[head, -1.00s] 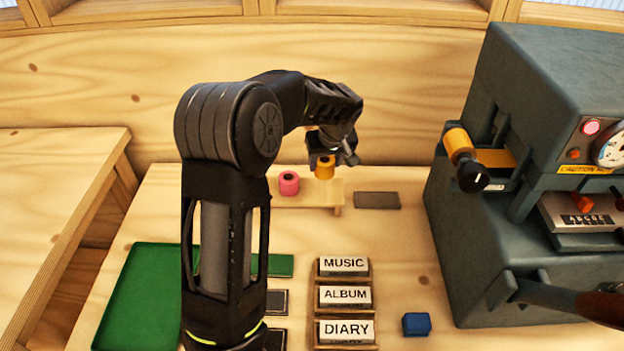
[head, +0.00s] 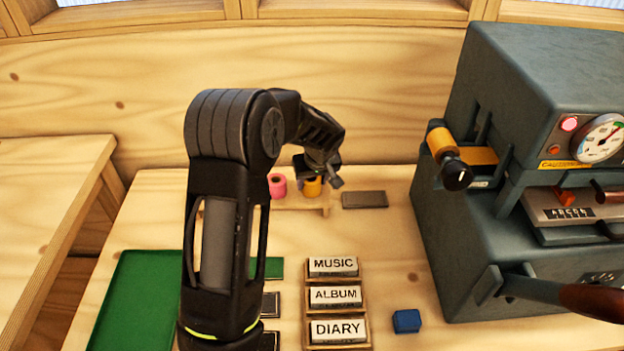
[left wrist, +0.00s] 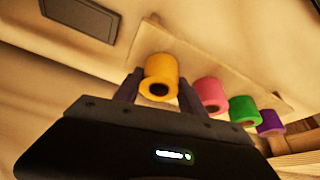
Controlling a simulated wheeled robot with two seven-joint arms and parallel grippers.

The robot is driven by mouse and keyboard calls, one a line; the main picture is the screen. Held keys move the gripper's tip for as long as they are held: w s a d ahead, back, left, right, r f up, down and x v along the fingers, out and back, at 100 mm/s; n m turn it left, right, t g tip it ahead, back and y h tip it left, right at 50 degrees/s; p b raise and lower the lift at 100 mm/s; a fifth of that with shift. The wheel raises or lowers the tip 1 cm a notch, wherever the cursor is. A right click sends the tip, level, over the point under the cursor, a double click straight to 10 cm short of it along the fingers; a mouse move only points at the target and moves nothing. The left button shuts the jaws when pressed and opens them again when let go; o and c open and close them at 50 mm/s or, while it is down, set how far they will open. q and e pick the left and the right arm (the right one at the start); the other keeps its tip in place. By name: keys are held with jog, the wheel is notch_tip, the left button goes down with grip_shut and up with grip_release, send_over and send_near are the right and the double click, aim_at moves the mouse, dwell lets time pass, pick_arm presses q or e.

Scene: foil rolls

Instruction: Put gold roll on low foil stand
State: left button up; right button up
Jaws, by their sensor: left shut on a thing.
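The gold roll (head: 312,187) is between the fingers of my left gripper (head: 318,175), which is shut on it. It is at the right end of the low foil stand (head: 300,206), beside the pink roll (head: 277,186). The left wrist view shows the gold roll (left wrist: 160,70) upright between the fingers over the pale stand (left wrist: 160,39). Whether its base touches the stand is hidden. In that view the pink roll (left wrist: 211,94), a green roll (left wrist: 243,110) and a purple roll (left wrist: 269,121) line up beside it. My right gripper is not in view.
A dark flat plate (head: 364,199) lies right of the stand. A big grey press (head: 540,130) with its own gold roll (head: 440,142) fills the right. Label blocks (head: 334,297), a blue block (head: 406,321) and a green mat (head: 135,300) lie in front.

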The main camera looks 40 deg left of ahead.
pick_arm(q)
jog(key=shift+f, duration=0.2)
jog(key=o, duration=1.5)
jog(key=shift+r, duration=0.15)
jog(key=shift+r, duration=0.15)
jog(key=shift+d+r, duration=0.1)
jog(key=shift+r, duration=0.1)
jog(key=b+v, duration=0.1)
jog(key=v, duration=1)
jog(key=shift+s+d+r, duration=0.1)
jog(key=shift+d+r, duration=0.05)
